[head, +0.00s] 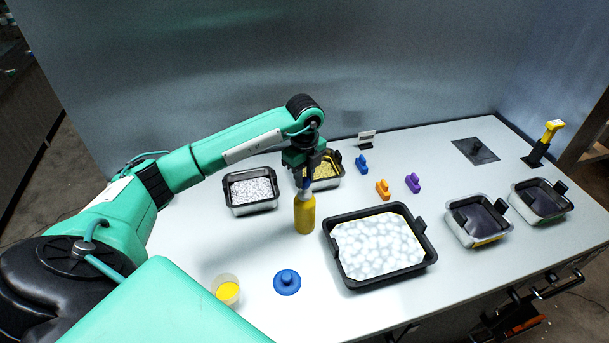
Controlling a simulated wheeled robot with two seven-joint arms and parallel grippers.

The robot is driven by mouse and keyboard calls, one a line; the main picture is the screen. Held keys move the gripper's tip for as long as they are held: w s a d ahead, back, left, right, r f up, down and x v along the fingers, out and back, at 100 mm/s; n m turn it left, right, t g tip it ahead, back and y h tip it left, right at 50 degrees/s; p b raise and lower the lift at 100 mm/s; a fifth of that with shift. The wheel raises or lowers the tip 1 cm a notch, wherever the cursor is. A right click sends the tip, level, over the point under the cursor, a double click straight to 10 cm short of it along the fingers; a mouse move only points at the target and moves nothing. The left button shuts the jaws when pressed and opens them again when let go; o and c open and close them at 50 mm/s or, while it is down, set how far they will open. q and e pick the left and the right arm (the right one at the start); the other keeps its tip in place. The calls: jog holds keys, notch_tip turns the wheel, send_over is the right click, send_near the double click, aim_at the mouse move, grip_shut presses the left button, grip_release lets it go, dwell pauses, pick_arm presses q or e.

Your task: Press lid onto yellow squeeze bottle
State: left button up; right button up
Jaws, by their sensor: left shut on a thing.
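The yellow squeeze bottle (304,216) stands upright near the middle of the table in the head view. A pale lid (305,192) shows at its top, directly under my left gripper (307,180). My left gripper points down over the bottle and is shut on the lid, in line with the bottle's neck. The fingers partly hide the lid, so I cannot tell whether it is fully seated. My right gripper is not in view.
Close behind the bottle are a tray of yellow bits (334,181) and a tray of white bits (251,204). A black-rimmed pan (428,262) stands to the right. A blue knobbed disc (287,283) and a cup (217,283) lie in front.

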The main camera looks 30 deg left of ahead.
pick_arm(q)
jog(key=o, duration=1)
jog(key=shift+r, duration=0.35)
notch_tip(320, 180, up, 13)
jog(key=b, duration=0.4)
